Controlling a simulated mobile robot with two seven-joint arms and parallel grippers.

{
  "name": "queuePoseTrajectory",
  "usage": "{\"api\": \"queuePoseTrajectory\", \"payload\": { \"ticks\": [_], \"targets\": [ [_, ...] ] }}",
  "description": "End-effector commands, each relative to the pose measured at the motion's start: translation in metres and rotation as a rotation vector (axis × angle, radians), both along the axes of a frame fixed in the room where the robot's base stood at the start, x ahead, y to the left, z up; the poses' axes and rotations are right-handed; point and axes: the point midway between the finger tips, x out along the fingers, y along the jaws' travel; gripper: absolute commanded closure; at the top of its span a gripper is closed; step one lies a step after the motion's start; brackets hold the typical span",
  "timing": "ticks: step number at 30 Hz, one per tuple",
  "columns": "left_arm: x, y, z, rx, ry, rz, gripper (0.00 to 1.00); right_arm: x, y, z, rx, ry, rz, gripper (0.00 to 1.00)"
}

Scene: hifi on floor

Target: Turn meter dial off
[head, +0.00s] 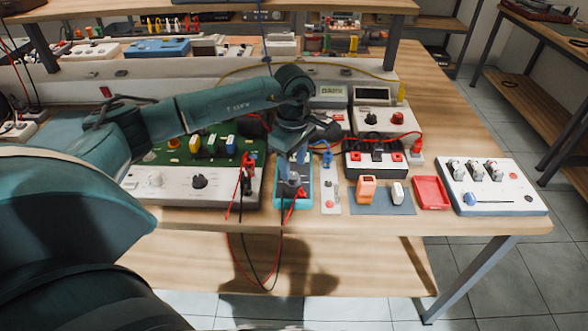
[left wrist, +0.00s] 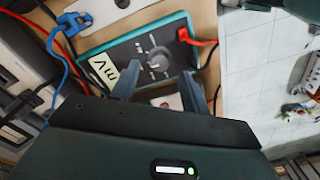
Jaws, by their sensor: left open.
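The meter (head: 307,201) is a teal-edged box with a dark face on the workbench, partly hidden by my left arm in the head view. In the left wrist view the meter (left wrist: 125,58) shows a white "mV" label and a round grey dial (left wrist: 158,58) with a pointer. A red plug is in its right side. My left gripper (head: 291,183) is open over the meter; in the left wrist view its two fingertips (left wrist: 158,84) are on either side of the dial's near edge. I cannot tell whether they touch it. My right gripper is not in view.
A green circuit board with a white knob panel (head: 165,184) stands left of the meter. Red and black leads (head: 247,180) hang over the bench's front edge. To the right are a red tray (head: 431,193) and a white switch box (head: 490,187). A shelf stands behind.

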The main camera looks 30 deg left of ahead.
Motion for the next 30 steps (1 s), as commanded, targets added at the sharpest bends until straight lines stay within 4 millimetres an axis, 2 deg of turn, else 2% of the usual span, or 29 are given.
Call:
{"api": "queuePoseTrajectory", "payload": {
  "ticks": [3, 6, 17, 30],
  "targets": [
    [0.000, -0.001, -0.018, -0.002, 0.002, -0.002, 0.54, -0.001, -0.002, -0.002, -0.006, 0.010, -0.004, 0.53],
    [0.000, 0.000, -0.026, -0.001, 0.001, -0.001, 0.54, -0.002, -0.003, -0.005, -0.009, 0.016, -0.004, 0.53],
    [0.000, -0.001, -0.032, -0.002, -0.001, -0.001, 0.54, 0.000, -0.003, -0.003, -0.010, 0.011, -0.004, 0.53],
    [0.000, -0.001, -0.032, -0.002, -0.001, -0.001, 0.89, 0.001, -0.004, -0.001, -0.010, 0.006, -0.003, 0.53]
  ]
}}
